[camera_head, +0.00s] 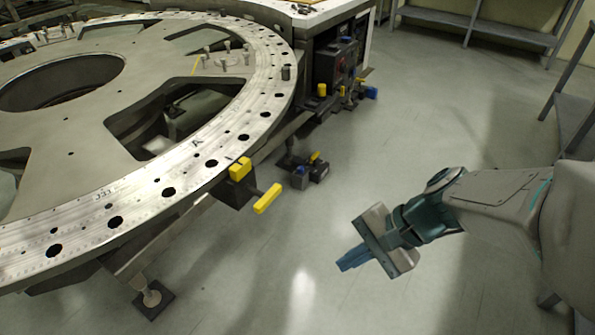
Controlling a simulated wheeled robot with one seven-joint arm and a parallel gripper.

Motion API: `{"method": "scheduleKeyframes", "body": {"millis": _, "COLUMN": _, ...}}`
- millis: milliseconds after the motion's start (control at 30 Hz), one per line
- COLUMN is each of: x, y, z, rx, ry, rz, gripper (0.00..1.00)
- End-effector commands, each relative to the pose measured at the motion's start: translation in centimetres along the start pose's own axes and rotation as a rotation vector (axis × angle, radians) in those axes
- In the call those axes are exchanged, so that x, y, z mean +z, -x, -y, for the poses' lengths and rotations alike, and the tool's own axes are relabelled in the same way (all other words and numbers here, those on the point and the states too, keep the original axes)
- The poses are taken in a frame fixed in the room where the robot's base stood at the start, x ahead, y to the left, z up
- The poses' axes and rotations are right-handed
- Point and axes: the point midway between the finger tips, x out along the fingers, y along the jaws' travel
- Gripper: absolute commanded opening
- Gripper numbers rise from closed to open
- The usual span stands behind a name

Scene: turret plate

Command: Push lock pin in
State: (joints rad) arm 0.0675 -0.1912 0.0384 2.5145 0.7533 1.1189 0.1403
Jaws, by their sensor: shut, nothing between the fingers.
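The round metal turret plate (83,188) fills the left side of the head view, with holes and markings along its rim. A yellow block (240,168) sits at the plate's near right rim, on a dark bracket. A yellow handle (267,198) sticks out from that bracket to the lower right. I cannot tell which of these is the lock pin. My gripper (341,265) is at the lower right, over open floor and apart from the plate and the yellow parts. Its blue fingers are together and hold nothing.
A dark control box (338,62) stands behind the plate, with yellow and blue parts (371,92) in front. Dark foot pedals (302,172) lie on the floor below the rim. A shelf rack (480,25) is at the back right. The floor between gripper and plate is clear.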

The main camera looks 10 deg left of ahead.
Motion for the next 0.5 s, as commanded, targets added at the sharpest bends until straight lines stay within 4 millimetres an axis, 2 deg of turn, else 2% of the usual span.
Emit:
{"method": "scheduleKeyframes", "body": {"millis": 33, "x": -1.2, "y": -3.0, "z": -0.2, "rx": -0.061, "ry": -0.088, "rz": 0.069, "gripper": 0.00}}
{"method": "scheduleKeyframes", "body": {"millis": 200, "x": -3.5, "y": -7.4, "z": 2.6, "rx": -0.303, "ry": -0.389, "rz": 0.287, "gripper": 0.00}}
{"method": "scheduleKeyframes", "body": {"millis": 333, "x": -6.8, "y": -9.5, "z": 4.5, "rx": -0.493, "ry": -0.606, "rz": 0.430, "gripper": 0.00}}
{"method": "scheduleKeyframes", "body": {"millis": 500, "x": -11.5, "y": -10.8, "z": 5.9, "rx": -0.702, "ry": -0.824, "rz": 0.560, "gripper": 0.00}}
